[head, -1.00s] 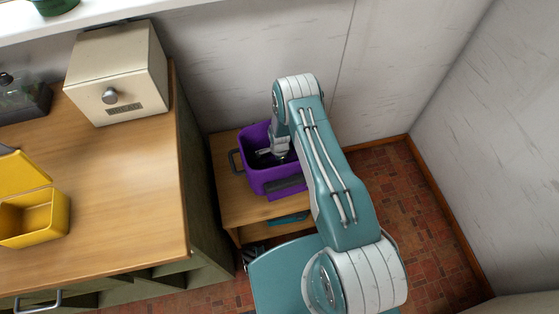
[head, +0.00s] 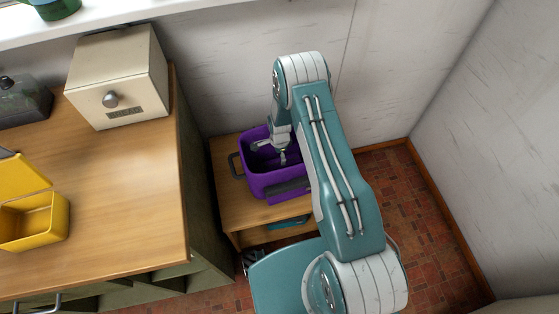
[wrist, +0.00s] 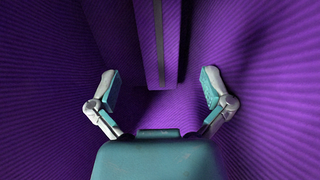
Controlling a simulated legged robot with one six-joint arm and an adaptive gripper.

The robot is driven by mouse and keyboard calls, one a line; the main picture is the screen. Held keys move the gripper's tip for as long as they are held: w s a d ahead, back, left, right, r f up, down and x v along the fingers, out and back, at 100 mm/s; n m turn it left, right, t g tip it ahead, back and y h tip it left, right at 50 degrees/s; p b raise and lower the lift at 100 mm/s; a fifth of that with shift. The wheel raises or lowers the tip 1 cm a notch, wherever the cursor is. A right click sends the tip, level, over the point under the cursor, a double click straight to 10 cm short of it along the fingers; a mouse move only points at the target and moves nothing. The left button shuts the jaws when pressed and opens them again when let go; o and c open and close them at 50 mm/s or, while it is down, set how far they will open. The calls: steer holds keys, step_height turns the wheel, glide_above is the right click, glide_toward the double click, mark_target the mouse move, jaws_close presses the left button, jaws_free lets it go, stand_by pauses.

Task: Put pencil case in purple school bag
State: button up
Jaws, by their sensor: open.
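The purple school bag (head: 262,184) stands open on a low wooden stand in the head view. My gripper (head: 284,158) points down into its opening. In the wrist view, ribbed purple bag walls (wrist: 275,60) surround the open gripper (wrist: 160,92), and nothing is between its fingers. A purple block with a grey stripe (wrist: 160,40) juts in at the top middle, beyond the fingertips. I cannot tell whether it is the pencil case or a part of the bag. No other pencil case shows in the head view.
A wooden counter (head: 120,200) on the left bears an open yellow box (head: 35,225) and a cream metal box (head: 118,85). The low stand (head: 225,200) is between the counter and the wall. Tiled floor is clear to the right.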

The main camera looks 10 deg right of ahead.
step_height(320, 180, up, 4)
steer(key=shift+r, duration=0.1)
steer(key=shift+s, duration=0.15)
stand_by(0.5)
